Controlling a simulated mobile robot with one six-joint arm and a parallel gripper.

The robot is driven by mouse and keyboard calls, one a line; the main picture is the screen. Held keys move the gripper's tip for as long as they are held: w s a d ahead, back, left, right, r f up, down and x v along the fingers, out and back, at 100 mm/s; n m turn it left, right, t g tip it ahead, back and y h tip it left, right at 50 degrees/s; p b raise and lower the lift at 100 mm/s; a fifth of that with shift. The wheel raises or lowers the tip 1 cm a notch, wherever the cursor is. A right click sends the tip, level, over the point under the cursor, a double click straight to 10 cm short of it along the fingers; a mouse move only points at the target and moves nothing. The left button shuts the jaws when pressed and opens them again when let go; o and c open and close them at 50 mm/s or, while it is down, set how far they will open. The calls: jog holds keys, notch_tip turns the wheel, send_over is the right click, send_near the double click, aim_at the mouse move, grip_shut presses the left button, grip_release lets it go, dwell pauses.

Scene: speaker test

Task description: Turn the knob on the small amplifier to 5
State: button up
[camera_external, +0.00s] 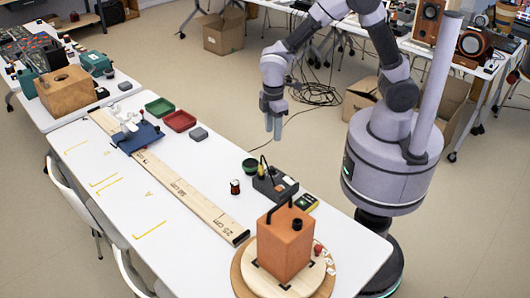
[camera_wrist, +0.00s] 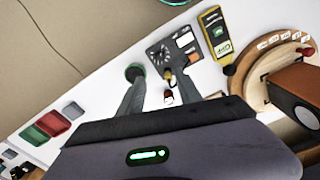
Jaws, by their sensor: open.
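The small amplifier (camera_external: 276,184) looks like a dark box with an orange part and a pale part on top, near the table's right edge.
An orange speaker (camera_external: 285,245) stands on a round wooden turntable (camera_external: 244,276) at the near end. A long wooden ruler (camera_external: 187,190) lies along the table.

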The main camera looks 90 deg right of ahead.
aim_at(273, 168)
notch_tip(273, 168, down, 16)
jog(key=b, duration=0.6)
jog(key=shift+r, duration=0.1)
jog(key=shift+c, duration=0.4)
grip_shut()
